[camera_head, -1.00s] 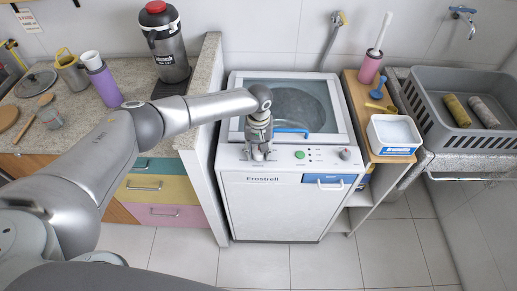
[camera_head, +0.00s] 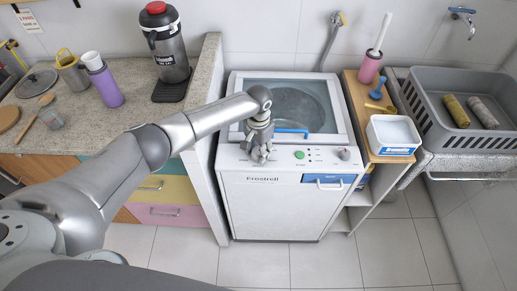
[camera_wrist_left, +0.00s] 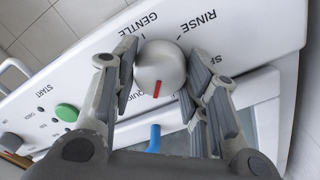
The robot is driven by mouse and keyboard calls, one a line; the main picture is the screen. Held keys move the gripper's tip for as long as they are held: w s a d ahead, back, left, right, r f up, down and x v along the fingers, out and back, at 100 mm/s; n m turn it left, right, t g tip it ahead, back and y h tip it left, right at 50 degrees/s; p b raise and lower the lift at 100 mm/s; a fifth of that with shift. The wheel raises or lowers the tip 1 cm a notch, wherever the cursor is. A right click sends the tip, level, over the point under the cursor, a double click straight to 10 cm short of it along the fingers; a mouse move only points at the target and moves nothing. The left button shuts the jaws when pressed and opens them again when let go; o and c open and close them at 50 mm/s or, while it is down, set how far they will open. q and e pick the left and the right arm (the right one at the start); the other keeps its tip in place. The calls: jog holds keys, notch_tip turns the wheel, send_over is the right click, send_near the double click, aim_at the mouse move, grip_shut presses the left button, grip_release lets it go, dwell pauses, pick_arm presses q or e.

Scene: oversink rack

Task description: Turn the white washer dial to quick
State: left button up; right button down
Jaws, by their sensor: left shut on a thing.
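In the left wrist view, the grey washer dial (camera_wrist_left: 160,66) sits between my left gripper's two fingers. Its red mark (camera_wrist_left: 157,89) points down in the picture, on the side of the blue lid handle (camera_wrist_left: 154,138). GENTLE and RINSE are printed above the dial; a partly hidden word at the left looks like QUICK. In the head view, my left gripper (camera_head: 259,156) is at the left of the control panel of the white washer (camera_head: 262,208) and covers the dial. It is shut on the dial. My right gripper is not in view.
The panel also has a green start button (camera_head: 299,155) and another knob (camera_head: 345,154) at the right. A counter (camera_head: 140,118) and partition stand left of the washer. A wooden shelf unit (camera_head: 362,120) and a grey crate (camera_head: 460,138) stand right. The floor in front is clear.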

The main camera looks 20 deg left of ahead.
aim_at(258, 151)
pick_arm(q)
jog(key=shift+m, duration=1.8)
jog(key=o, duration=1.1)
jog(key=shift+c, duration=0.2)
notch_tip(258, 151, up, 12)
jog(key=shift+f, duration=0.1)
